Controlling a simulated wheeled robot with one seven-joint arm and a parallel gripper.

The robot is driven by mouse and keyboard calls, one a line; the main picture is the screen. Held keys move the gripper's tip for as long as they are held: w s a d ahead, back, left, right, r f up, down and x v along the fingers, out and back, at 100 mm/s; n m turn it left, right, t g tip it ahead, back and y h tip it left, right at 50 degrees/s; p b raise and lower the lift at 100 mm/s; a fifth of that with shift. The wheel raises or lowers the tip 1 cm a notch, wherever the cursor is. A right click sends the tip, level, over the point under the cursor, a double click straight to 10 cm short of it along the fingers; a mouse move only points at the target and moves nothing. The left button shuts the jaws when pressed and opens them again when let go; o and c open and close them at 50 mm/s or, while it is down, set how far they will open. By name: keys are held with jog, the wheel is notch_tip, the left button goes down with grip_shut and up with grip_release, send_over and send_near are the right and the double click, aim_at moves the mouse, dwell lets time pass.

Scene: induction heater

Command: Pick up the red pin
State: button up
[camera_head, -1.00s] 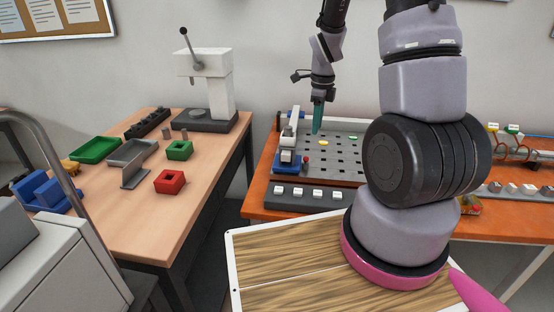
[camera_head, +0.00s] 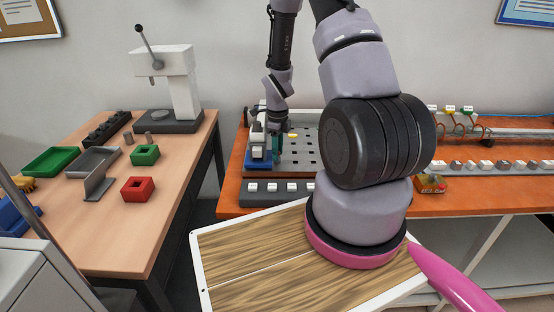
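My gripper (camera_head: 277,150) has teal fingers and points down at the right side of a small blue and white device (camera_head: 257,145) on the orange bench. The fingers look close together, but whether they are shut or hold anything is too small to tell. The red pin is not visible now. The spot beside the device, where a small red-topped piece showed earlier, is covered by my gripper.
A grey perforated plate (camera_head: 308,162) lies around the device, with a dark strip of white buttons (camera_head: 262,193) in front. The left table (camera_head: 170,190) holds a red square block (camera_head: 138,189), a green block (camera_head: 145,155) and a press (camera_head: 180,85). My arm hides part of the bench.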

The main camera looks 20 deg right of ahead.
jog(key=shift+f, duration=0.45)
jog(key=shift+c, duration=0.2)
grip_shut()
jog(key=shift+r, duration=0.1)
